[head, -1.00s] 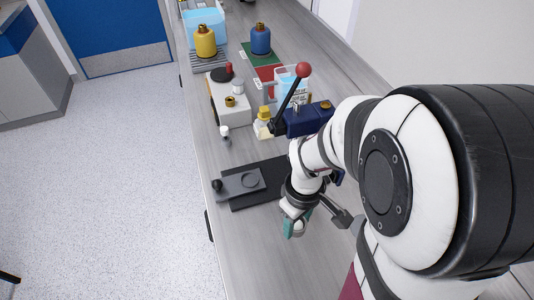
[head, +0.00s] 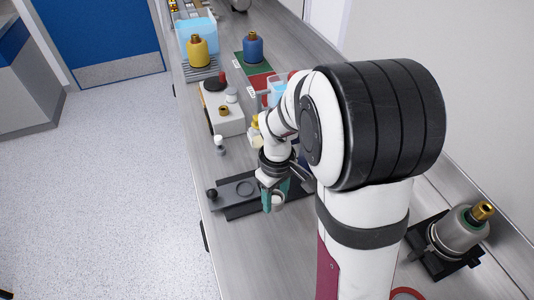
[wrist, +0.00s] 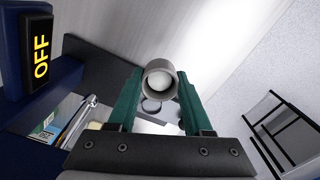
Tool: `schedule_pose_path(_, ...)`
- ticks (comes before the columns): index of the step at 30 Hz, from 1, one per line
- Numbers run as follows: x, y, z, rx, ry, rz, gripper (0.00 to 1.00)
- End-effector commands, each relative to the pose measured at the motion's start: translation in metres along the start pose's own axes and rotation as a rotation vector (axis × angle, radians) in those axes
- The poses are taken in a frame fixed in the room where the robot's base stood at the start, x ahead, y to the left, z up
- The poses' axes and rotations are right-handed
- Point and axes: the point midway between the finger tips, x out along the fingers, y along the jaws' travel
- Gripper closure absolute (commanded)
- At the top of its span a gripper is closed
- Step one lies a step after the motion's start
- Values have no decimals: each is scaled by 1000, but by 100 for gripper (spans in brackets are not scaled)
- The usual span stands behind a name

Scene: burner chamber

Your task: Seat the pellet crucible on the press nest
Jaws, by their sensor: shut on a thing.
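My gripper (head: 272,197) has teal fingers that are shut on the pellet crucible (wrist: 161,80), a small grey-rimmed cup with a pale round inside. In the head view only a pale bit of the crucible (head: 278,202) shows at the fingertips. The press nest looks to be the round ring (head: 245,188) on a grey slide plate with a black knob, lying on a black base. The gripper is to the right of the ring, over the base's front edge; its exact height is unclear. In the wrist view round shapes (wrist: 151,105) show partly behind the crucible.
A dark blue block marked OFF (wrist: 40,50) stands close at the wrist view's left. A small white-capped bottle (head: 219,145), a white device (head: 222,112), and yellow (head: 197,50) and blue bottles (head: 253,47) stand farther back. A grey-green vessel (head: 461,232) stands at right.

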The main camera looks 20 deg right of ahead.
Motion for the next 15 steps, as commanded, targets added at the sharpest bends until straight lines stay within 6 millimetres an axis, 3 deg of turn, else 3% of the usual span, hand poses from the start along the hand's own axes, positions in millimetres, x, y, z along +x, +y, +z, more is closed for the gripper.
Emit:
schedule_pose_path(3, 3, 8, -58, -4, -3, -1, 100)
schedule_pose_path(6, 6, 10, -95, -2, -1, -1, 100)
schedule_pose_path(10, 8, 9, -123, 2, 0, -1, 100)
schedule_pose_path(15, 9, 8, -133, 4, 1, -1, 100)
